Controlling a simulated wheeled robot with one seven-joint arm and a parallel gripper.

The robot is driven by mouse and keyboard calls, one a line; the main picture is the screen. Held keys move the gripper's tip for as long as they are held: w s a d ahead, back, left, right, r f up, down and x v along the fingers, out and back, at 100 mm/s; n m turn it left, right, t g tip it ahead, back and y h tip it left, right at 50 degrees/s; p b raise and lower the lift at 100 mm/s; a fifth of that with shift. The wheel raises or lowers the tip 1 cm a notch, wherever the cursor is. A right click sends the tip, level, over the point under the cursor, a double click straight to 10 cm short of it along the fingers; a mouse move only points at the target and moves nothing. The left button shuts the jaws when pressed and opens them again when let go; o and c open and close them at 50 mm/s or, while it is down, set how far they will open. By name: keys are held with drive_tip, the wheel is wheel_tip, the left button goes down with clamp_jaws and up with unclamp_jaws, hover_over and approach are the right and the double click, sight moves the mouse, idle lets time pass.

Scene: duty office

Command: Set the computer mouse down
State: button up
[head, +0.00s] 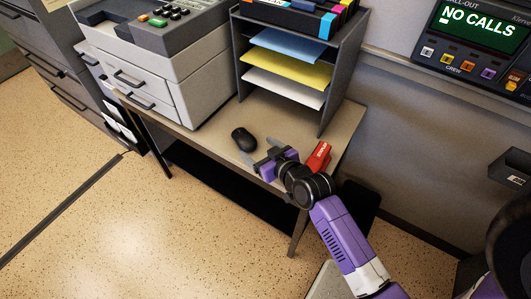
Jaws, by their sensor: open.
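The black computer mouse (244,139) lies on the wooden table (205,143), in front of the paper organizer and to the right of the printer. My gripper (258,157) is open, with its fingers pointing toward the left. Its fingertips are just below the mouse in the picture, with a small gap between them and the mouse. Nothing shows between the fingers.
A red stapler-like object (318,157) lies at the table's right, close beside my gripper's wrist. The grey organizer (331,75) with coloured paper stands behind. A large printer (185,75) fills the table's left. A narrow bare strip lies between them.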

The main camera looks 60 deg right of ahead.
drive_tip(key=v, duration=0.4)
drive_tip(key=s+a+r+n+t+y, duration=0.1)
drive_tip(key=s+a+r+n, duration=0.1)
drive_tip(key=s+a, duration=1)
drive_tip(key=shift+s+a+r+y, duration=0.2)
drive_tip(key=shift+s+a+y, duration=0.2)
drive_tip(key=shift+s, duration=0.1)
drive_tip(key=s+a+r+y, duration=0.1)
drive_tip(key=s+a+r, duration=0.1)
drive_tip(key=s+r, duration=0.1)
drive_tip(key=s+a+r+n+y, duration=0.1)
drive_tip(key=s+a+r, duration=0.1)
drive_tip(key=s+r, duration=0.1)
drive_tip(key=s+a+r+n+t+y, duration=0.1)
drive_tip(key=s+a+r, duration=0.2)
drive_tip(key=s, duration=0.1)
drive_tip(key=shift+a+r, duration=0.1)
drive_tip(key=shift+r, duration=0.05)
